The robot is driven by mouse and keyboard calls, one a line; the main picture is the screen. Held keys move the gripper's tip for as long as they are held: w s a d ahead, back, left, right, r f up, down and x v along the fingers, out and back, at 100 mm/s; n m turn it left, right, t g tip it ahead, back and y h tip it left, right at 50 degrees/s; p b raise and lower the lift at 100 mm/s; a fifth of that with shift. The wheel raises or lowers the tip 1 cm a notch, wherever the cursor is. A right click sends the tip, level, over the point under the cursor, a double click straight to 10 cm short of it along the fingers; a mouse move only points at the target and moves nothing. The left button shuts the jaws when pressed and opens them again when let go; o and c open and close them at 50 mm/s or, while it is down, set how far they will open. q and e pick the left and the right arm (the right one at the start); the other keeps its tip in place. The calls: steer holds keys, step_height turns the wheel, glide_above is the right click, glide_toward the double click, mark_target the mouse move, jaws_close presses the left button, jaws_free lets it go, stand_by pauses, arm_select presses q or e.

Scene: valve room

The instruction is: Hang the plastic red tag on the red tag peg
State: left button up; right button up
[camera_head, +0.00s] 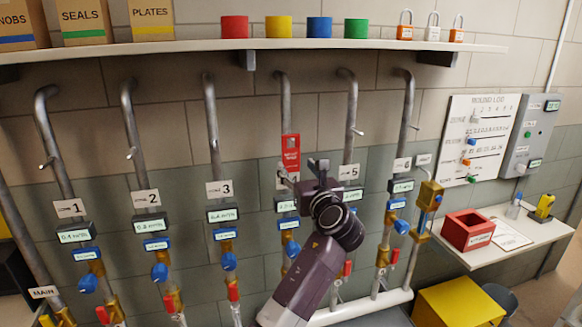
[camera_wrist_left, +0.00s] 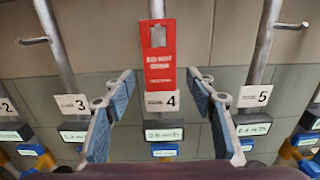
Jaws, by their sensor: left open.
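The red tag (camera_head: 291,152) is upright against pipe 4, just above the number 4 plate. In the left wrist view the red tag (camera_wrist_left: 159,62) shows white lettering and a grey slot near its top. Any peg behind it is hidden, so I cannot tell how it is held up. My left gripper (camera_head: 301,168) is open just in front of and below the tag. In the left wrist view its fingers (camera_wrist_left: 160,76) stand apart, one on each side of the tag's lower end, without visible contact. My right gripper is not in view.
Neighbouring pipes carry short metal pegs, such as those on pipe 3 (camera_head: 214,145) and pipe 5 (camera_head: 356,131). Blue valve knobs and displays sit lower. A shelf (camera_head: 190,46) runs above. A side table (camera_head: 535,236) at right holds a red box (camera_head: 467,231).

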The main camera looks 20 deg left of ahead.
mark_target(291, 155)
arm_select(q)
steer(key=x, duration=0.4)
steer(key=shift+w+a+r, duration=0.1)
steer(key=shift+x, duration=1.3)
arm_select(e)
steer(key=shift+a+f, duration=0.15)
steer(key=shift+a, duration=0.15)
arm_select(q)
steer(key=c, duration=1.2)
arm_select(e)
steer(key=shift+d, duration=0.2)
arm_select(q)
steer(key=shift+p, duration=0.4)
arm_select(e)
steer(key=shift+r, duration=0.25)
arm_select(q)
steer(key=shift+r+p, duration=0.55)
steer(key=shift+p, duration=0.25)
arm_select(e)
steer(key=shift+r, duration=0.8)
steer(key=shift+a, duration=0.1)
